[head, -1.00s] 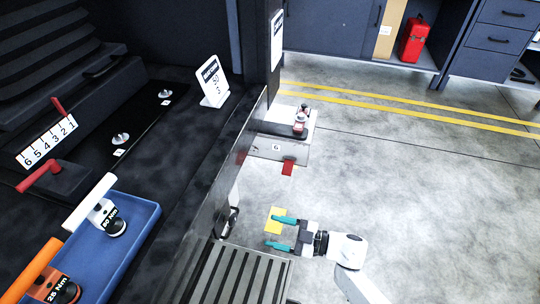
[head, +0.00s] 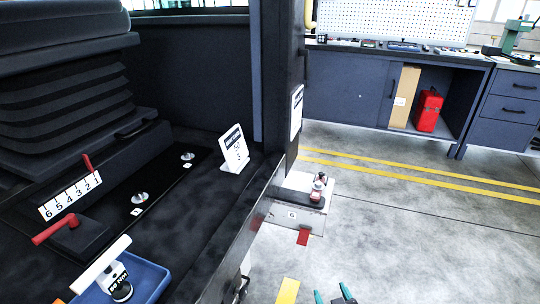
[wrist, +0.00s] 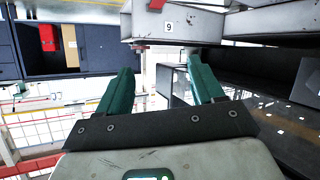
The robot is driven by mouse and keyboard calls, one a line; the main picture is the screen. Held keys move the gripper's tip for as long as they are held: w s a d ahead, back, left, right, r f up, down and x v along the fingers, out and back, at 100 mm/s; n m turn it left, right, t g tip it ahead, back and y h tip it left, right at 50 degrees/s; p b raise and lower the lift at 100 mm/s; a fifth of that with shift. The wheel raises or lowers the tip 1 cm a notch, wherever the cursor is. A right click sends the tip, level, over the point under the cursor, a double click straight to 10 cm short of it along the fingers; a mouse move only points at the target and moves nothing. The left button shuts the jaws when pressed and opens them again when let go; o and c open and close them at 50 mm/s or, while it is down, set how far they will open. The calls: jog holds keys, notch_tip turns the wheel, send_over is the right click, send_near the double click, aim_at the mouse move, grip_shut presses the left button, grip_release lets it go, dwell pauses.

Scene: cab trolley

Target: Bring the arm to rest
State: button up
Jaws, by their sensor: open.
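My gripper (head: 334,296) shows at the bottom edge of the head view, with only its two teal fingertips in the picture. The fingers are apart and nothing is between them. In the wrist view my gripper (wrist: 165,85) shows both teal fingers spread, with empty space between them. The rest of my arm is below the head view's frame. The gripper is out over the floor, to the right of the cab sill (head: 235,240) and apart from it.
A blue tray (head: 155,285) with a white-handled tool (head: 105,265) lies in the cab at lower left. A small shelf (head: 290,215) holding small parts juts from the cab's side. The grey floor (head: 420,240) at right is clear. A red canister (head: 428,110) stands in the far cabinet.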

jog(key=s+d+m+g+h, duration=0.15)
jog(key=s+d+g, duration=0.35)
jog(key=s, duration=0.7)
jog(key=s+d+m+g+h, duration=0.1)
jog(key=s+d+m+g, duration=0.3)
jog(key=s, duration=0.9)
jog(key=s+d+r+n+g+y+p, duration=0.15)
jog(key=s+r+g, duration=0.25)
jog(key=s, duration=0.6)
notch_tip(320, 180, up, 20)
jog(key=p, duration=1.9)
jog(key=shift+w+f, duration=0.15)
jog(key=shift+w, duration=0.15)
jog(key=shift+d, duration=0.1)
